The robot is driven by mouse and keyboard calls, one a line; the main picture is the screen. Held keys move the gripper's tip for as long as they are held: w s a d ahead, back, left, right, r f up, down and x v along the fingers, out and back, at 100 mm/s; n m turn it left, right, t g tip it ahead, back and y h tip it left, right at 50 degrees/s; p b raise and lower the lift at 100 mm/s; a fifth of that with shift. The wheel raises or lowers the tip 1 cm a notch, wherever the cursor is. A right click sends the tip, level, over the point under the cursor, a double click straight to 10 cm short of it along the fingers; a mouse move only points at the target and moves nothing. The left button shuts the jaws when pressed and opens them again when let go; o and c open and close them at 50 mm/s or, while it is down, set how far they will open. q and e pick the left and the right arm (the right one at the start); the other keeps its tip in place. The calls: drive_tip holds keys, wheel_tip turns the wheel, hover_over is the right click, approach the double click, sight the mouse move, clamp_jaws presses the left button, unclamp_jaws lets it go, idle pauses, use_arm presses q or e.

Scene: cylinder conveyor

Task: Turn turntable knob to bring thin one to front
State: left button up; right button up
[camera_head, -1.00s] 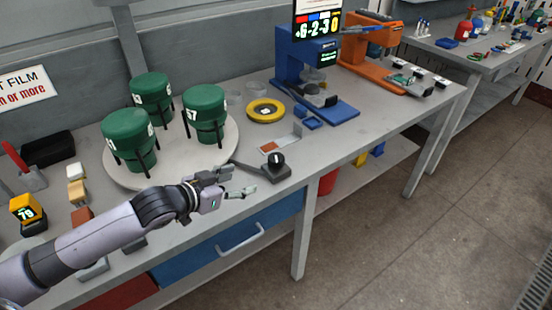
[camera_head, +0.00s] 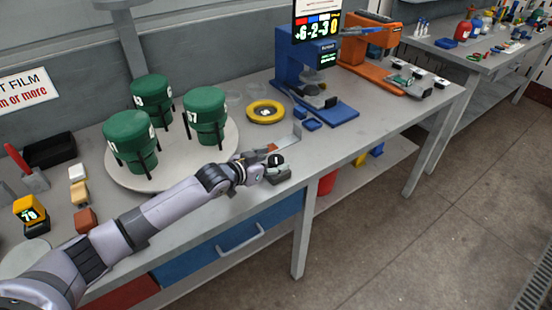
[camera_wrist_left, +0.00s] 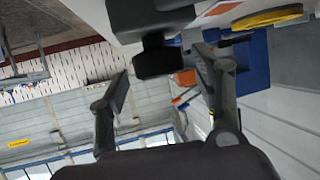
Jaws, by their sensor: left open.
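The white round turntable (camera_head: 117,175) stands on the bench with three green drums in dark stands: one front left (camera_head: 129,134), one right (camera_head: 206,104) and one at the back (camera_head: 152,90). I cannot tell clearly which is thinnest. The black turntable knob (camera_head: 277,160) sits on a dark base right of the turntable; it shows in the left wrist view (camera_wrist_left: 158,58) too. My left gripper (camera_head: 266,170) is at the knob, partly overlapping its base. In the wrist view its open fingers (camera_wrist_left: 162,68) lie either side of the knob, with gaps showing. My right gripper is out of view.
A yellow ring (camera_head: 265,111) and a blue press-like machine (camera_head: 290,68) stand behind the knob. A small metal plate (camera_head: 284,146) lies close to it. Small blocks (camera_head: 78,190) and a yellow display device (camera_head: 29,212) are on the left. The bench's front edge runs just below my arm.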

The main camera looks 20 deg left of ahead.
use_arm(q)
drive_tip(key=shift+x, duration=1.2)
drive_tip(key=shift+s, duration=0.1)
drive_tip(key=shift+c, duration=0.4)
